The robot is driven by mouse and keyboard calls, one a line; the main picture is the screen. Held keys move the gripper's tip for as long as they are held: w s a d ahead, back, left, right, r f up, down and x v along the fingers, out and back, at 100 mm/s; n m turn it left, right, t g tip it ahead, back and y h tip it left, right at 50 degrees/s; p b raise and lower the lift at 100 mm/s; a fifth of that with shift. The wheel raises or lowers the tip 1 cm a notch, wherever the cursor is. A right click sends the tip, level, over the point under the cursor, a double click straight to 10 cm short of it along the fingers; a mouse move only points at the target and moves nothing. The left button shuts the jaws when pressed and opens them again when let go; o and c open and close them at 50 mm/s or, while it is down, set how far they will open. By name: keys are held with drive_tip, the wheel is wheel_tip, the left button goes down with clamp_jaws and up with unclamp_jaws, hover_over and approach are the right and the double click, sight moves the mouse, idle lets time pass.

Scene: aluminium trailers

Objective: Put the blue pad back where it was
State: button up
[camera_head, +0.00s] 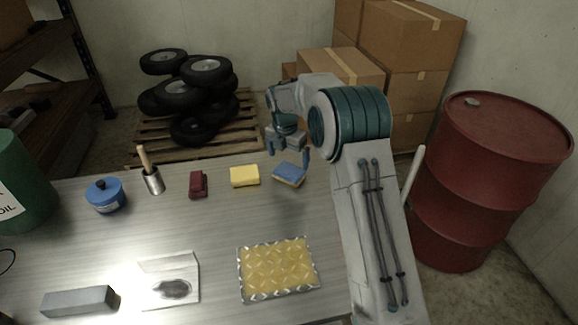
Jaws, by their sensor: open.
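The blue pad (289,172) lies tilted or turned at the far right of the metal table, with a yellowish layer showing along its lower edge. My gripper (288,152) is open just above and behind the pad, with one finger to its left and the other near its right end. I cannot tell whether the fingers touch the pad. Nothing shows between the fingers above the table.
Left of the pad lie a yellow pad (244,176) and a dark red block (198,184). The middle is clear.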

sight(287, 172)
wheel_tip(287, 172, up, 7)
drive_tip(key=s+d+r+m, duration=0.5)
drive_tip(key=s+r+m, duration=0.2)
drive_tip(key=s+m, duration=0.15)
drive_tip(key=s+d+m, duration=0.3)
drive_tip(key=s+m, duration=0.4)
drive_tip(key=s, duration=0.3)
drive_tip(key=s+d+f+m+t, duration=0.1)
drive_tip(key=s+d+m, duration=0.2)
drive_tip(key=s+m, duration=0.3)
drive_tip(key=s+d+f+m+t, duration=0.1)
drive_tip(key=s+d+m, duration=0.2)
drive_tip(key=s+m, duration=0.4)
drive_tip(key=s, duration=0.7)
drive_tip(key=shift+f+m+y, duration=0.15)
drive_tip(key=shift+m+y, duration=0.2)
drive_tip(key=shift+y, duration=0.05)
